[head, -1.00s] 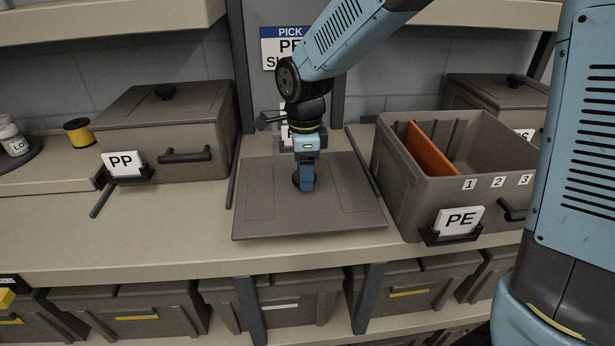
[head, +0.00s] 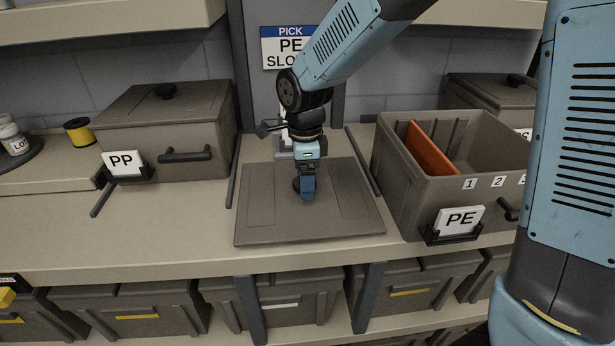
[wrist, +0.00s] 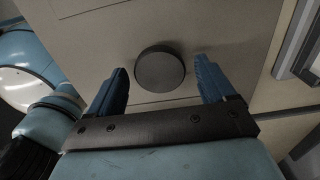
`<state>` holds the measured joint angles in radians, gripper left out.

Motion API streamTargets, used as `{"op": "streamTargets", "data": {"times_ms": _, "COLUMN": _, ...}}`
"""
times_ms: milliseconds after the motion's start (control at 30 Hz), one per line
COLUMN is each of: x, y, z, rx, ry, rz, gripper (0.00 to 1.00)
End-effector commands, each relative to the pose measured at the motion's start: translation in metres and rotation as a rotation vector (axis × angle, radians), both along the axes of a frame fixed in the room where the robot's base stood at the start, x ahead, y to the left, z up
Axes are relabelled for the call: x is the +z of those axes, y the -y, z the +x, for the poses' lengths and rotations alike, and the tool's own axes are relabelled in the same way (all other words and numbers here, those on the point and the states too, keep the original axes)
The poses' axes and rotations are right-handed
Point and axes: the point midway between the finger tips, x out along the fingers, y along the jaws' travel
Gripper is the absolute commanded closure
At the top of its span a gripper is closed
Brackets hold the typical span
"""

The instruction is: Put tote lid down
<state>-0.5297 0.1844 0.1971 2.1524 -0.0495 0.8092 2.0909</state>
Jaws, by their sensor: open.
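The tote lid (head: 345,225) is a flat grey-brown panel lying on the bench between two dark rails. Its round dark knob shows in the wrist view (wrist: 160,70). My gripper (head: 307,198) is over the middle of the lid, pointing down, and partly hides the knob in the head view. In the wrist view my gripper (wrist: 163,85) has its two blue fingers apart, one on each side of the knob, with clear gaps to it. The PE tote (head: 395,185) stands open to the right of the lid, with an orange divider (head: 430,152) inside.
A lidded PP tote (head: 200,135) stands left of the lid. A dark rail (head: 234,170) lies along the lid's left side and another (head: 362,160) along its right. A yellow spool (head: 78,130) stands at the far left. The bench front (head: 150,235) is clear.

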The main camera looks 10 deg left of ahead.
Motion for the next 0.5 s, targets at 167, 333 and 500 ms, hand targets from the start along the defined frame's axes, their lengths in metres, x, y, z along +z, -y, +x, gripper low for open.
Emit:
{"op": "streamTargets", "data": {"times_ms": 167, "x": 0.011, "y": 0.0, "z": 0.001, "rx": -0.001, "ry": 0.003, "rz": 0.002, "gripper": 0.17}}
{"op": "streamTargets", "data": {"times_ms": 333, "x": 0.04, "y": 0.0, "z": 0.001, "rx": -0.001, "ry": 0.005, "rz": 0.002, "gripper": 0.17}}
{"op": "streamTargets", "data": {"times_ms": 500, "x": 0.073, "y": 0.0, "z": 0.001, "rx": -0.001, "ry": 0.004, "rz": 0.003, "gripper": 0.17}}
